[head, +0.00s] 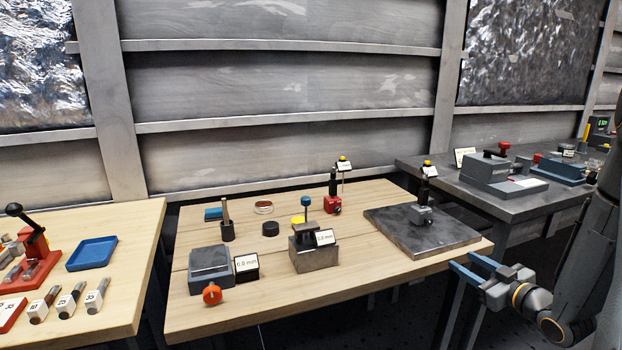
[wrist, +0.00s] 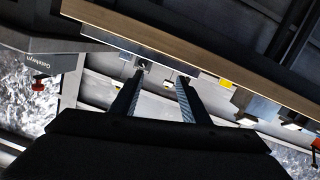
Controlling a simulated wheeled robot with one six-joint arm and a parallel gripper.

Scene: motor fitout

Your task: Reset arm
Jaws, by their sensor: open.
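My gripper (head: 470,270) is at the right in the head view, off the right front corner of the middle wooden table (head: 350,275). Its two blue fingers are spread and hold nothing. In the wrist view the fingers of my gripper (wrist: 156,98) also stand apart with a clear gap between them. My arm comes in from the right edge of the head view. The wrist view is turned over, with the table edge (wrist: 170,35) crossing the top.
The table carries a dark plate (head: 395,240) with a small grey device (head: 421,215), a grey block device (head: 315,255) and a box with an orange knob (head: 211,270). A grey bench (head: 480,200) stands behind right. A wooden table (head: 110,250) with a blue tray (head: 92,253) is left.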

